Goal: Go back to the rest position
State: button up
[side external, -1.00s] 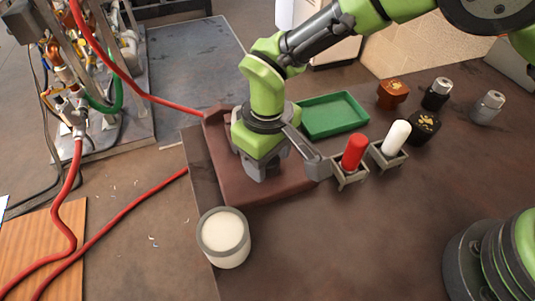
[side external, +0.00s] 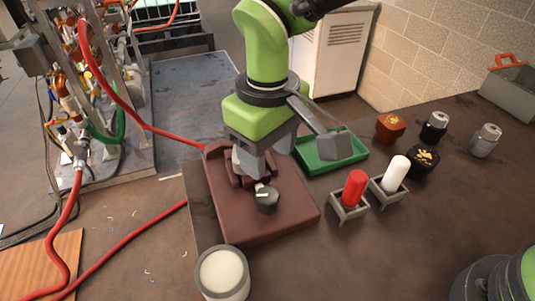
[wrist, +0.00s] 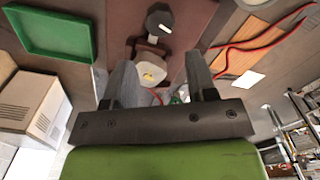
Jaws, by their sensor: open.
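My gripper (side external: 268,162) is raised above the dark red-brown block (side external: 225,218), with its fingers apart and nothing between them. In the wrist view my gripper (wrist: 162,72) also shows two separated fingers. A dark round knob with a white pointer mark (side external: 266,203) sits on the block. The knob shows ahead of the fingers in the wrist view (wrist: 160,22), apart from them. A pale rounded part with a yellow mark (wrist: 152,68) shows between the fingers in the picture, farther down. My gripper partly hides the block's back in the side view.
A green tray (side external: 357,157) lies behind the block. Red (side external: 354,188) and white (side external: 396,174) cylinders stand in small holders at right. Several small capped pieces stand beyond, including a brown one (side external: 390,127). A pale-filled jar (side external: 222,272) stands in front.

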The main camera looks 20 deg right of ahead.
dwell(0.3)
jog(key=s+d+r+m+t+y, duration=0.25)
jog(key=d+r+m, duration=0.25)
jog(key=d+r, duration=1)
jog(key=s+d+m+t, duration=0.2)
jog(key=s+d, duration=0.2)
jog(key=s, duration=0.3)
jog(key=s+d+r+m+t, duration=0.1)
jog(key=s+d+m+t, duration=0.1)
jog(key=s+d, duration=0.2)
jog(key=s, duration=0.2)
jog(key=shift+s+d+r+m+t, duration=0.25)
jog(key=shift+s+d+m+t, duration=0.05)
jog(key=shift+s+d+t, duration=0.1)
